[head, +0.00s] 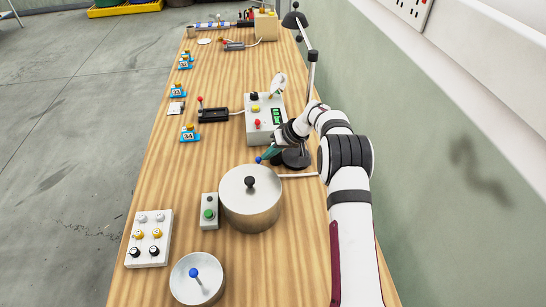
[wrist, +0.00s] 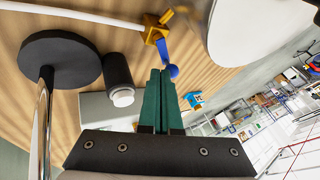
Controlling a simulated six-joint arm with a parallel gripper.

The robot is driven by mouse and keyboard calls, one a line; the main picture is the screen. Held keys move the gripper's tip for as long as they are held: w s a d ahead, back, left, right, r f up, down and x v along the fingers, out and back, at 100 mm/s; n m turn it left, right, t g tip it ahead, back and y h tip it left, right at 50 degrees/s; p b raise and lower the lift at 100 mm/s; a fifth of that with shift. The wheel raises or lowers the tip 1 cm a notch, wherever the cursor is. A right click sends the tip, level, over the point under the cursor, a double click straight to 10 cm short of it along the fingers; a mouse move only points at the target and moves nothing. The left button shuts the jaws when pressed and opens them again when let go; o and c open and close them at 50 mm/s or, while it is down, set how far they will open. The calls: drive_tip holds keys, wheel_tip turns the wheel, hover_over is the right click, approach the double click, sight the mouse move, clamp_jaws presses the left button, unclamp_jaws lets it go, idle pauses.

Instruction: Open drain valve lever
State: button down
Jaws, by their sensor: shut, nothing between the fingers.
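The drain valve in the wrist view has a yellow body (wrist: 155,28) on a white pipe (wrist: 70,12), and a short blue lever with a round ball end (wrist: 173,71). In the head view the lever's blue ball (head: 258,160) shows just behind the metal pot (head: 250,205); the valve body is mostly hidden there. My gripper (wrist: 163,73) has teal fingers pressed together with nothing between them. Its tips are right beside the blue ball; I cannot tell whether they touch it. My gripper also shows in the head view (head: 268,153), pointing down-left at the ball.
A black lamp base (head: 296,158) stands close to the right of my gripper. A white control box (head: 265,126) is behind it. Wood left of the pot is partly clear.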

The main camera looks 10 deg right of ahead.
drive_tip(key=shift+w+a+n+g+y, duration=0.15)
drive_tip(key=shift+n+g, duration=0.2)
drive_tip(key=shift+n, duration=0.25)
drive_tip(key=shift+a+n+g+y, duration=0.15)
drive_tip(key=shift+n+g, duration=0.2)
drive_tip(key=shift+n, duration=0.25)
drive_tip(key=shift+a, duration=0.5)
drive_tip(key=shift+s+d, duration=0.25)
drive_tip(key=shift+s, duration=0.5)
drive_tip(key=v, duration=1.6)
